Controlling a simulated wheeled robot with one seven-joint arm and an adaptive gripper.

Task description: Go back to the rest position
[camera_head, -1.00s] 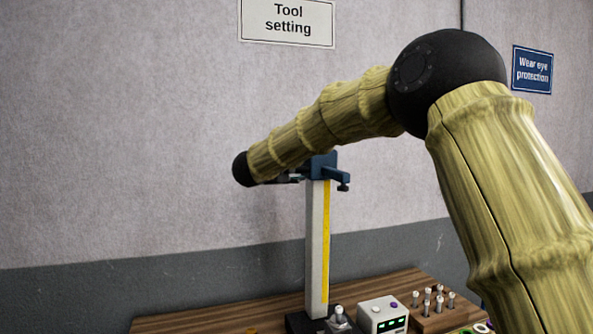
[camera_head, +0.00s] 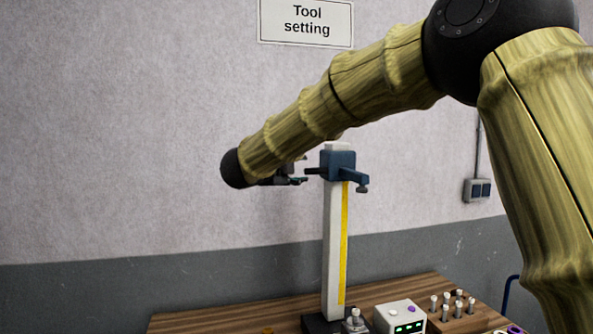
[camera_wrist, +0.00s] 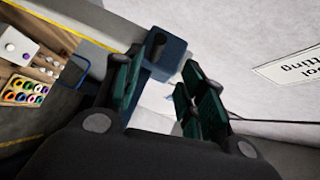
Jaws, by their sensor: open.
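My gripper (camera_head: 300,175) is at the end of my raised arm, left of the upper part of the height gauge. The height gauge has a white column (camera_head: 331,240) with a yellow strip and a blue slider head (camera_head: 338,163) near the top. In the wrist view the blue head (camera_wrist: 163,55) lies just beyond the left finger. I cannot tell whether they touch. My arm partly hides the gripper in the head view.
A wooden bench (camera_head: 230,315) carries the gauge, a white box with green displays (camera_head: 400,318) and several small pegs (camera_head: 458,305). A tray of coloured rings (camera_wrist: 25,91) shows in the wrist view. A "Tool setting" sign (camera_head: 306,22) hangs on the wall behind.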

